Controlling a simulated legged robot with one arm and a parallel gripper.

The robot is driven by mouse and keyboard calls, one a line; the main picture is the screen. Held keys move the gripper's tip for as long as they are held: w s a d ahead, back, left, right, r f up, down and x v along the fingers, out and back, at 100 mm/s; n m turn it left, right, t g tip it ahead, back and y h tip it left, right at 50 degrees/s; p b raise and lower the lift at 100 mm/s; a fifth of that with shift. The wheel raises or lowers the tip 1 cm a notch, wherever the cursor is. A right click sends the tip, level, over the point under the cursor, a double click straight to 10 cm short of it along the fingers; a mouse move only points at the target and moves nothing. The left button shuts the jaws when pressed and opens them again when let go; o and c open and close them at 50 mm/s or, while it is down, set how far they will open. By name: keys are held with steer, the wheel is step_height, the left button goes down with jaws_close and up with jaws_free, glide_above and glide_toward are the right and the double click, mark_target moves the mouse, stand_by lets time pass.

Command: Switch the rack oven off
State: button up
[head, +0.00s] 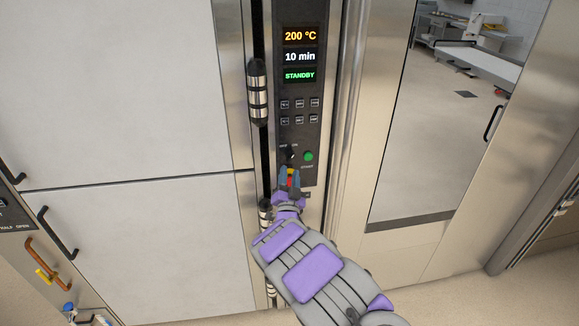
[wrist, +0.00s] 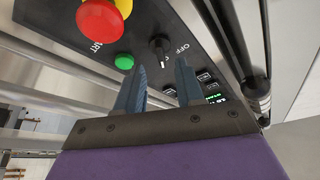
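The rack oven's narrow black control panel (head: 299,137) is in the middle of the head view. Its display (head: 300,56) reads 200 °C, 10 min and STANDBY. A black rotary knob (head: 290,154) sits low on the panel, left of the green button (head: 308,156). In the wrist view the knob (wrist: 160,46) shows beside an OFF label, with a white mark on it; I cannot tell its setting for certain. My gripper (head: 290,178) is just below the knob, fingers open and empty. In the wrist view the gap between the fingertips (wrist: 159,75) faces the knob, seemingly without contact.
A red emergency button with a yellow collar (wrist: 105,18) sits close to the fingers, partly hidden by them in the head view. Small panel buttons (head: 299,112) lie above the knob. A black and metal vertical handle (head: 258,92) stands left; a glass door (head: 445,110) lies right.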

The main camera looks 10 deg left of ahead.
mark_target(290, 160)
steer(key=shift+b+x, duration=0.35)
steer(key=shift+x, duration=2.05)
steer(key=shift+c, duration=0.3)
jaws_close()
